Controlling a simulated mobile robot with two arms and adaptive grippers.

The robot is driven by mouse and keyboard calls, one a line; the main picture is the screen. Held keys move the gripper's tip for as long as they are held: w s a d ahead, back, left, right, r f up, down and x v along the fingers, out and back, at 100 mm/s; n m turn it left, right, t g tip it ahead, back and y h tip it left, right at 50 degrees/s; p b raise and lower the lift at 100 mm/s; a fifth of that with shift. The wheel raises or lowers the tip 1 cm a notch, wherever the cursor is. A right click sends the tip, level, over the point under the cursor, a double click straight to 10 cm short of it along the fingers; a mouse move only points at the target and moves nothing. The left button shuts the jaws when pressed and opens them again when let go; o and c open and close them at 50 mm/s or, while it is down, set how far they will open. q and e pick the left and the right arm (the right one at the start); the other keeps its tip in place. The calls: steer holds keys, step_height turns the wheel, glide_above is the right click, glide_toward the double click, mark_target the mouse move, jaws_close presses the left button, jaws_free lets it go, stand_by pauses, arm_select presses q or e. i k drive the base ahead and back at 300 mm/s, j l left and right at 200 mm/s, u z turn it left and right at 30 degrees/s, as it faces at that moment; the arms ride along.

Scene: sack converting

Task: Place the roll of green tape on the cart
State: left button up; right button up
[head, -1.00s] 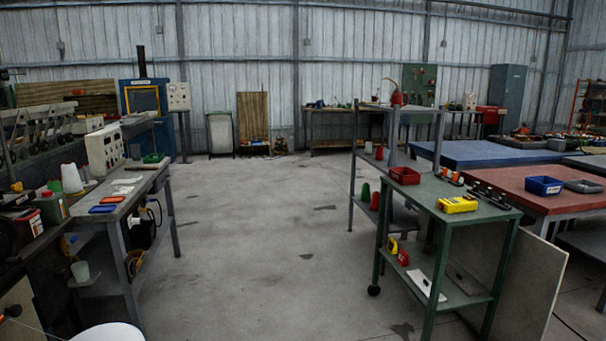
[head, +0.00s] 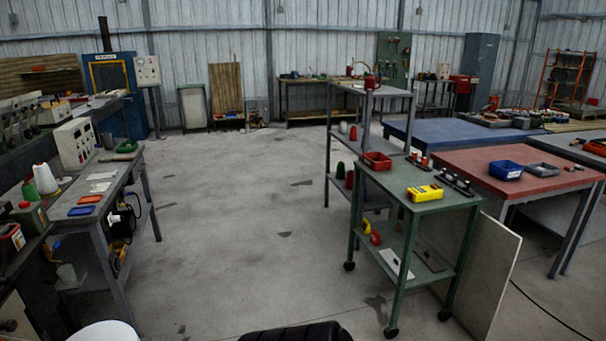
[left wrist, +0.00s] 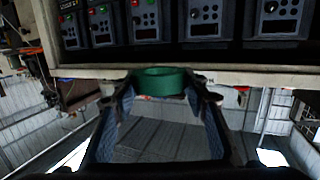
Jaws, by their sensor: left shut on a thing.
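A green roll of tape (left wrist: 160,82) is between the fingertips of my left gripper (left wrist: 162,84) in the left wrist view. The gripper is shut on it, with one finger on each side of the roll. This gripper does not show in the head view, and my right gripper is in no view. The cart (head: 399,179) is green, on casters, right of the middle in the head view. On its top are a red bin (head: 376,161), a yellow device (head: 425,193) and a dark rail-like item (head: 455,183). The tape is not on the cart.
A grey shelf rack (head: 340,130) stands behind the cart. A pale panel (head: 487,265) leans beside it, and a red-topped table (head: 530,175) is to the right. A cluttered workbench (head: 105,185) lines the left. The floor (head: 240,230) between is clear.

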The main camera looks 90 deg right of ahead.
mark_target(393, 180)
steer(key=l+z, duration=0.15)
steer(key=z, duration=1.35)
steer(key=i+l+z, duration=0.15)
steer(key=l+z, duration=0.25)
steer(key=i+l+z, duration=0.15)
steer(key=l+z, duration=0.25)
steer(key=i+l+z, duration=0.2)
steer(key=z, duration=0.25)
steer(key=i+l+z, duration=0.2)
steer(key=z, duration=0.2)
steer(key=i+l+z, duration=0.1)
steer(key=i, duration=0.5)
steer(key=i+l+z, duration=0.1)
steer(key=i+l, duration=0.15)
steer(key=i, duration=0.4)
steer(key=i+l+z, duration=0.1)
steer(key=i, duration=0.5)
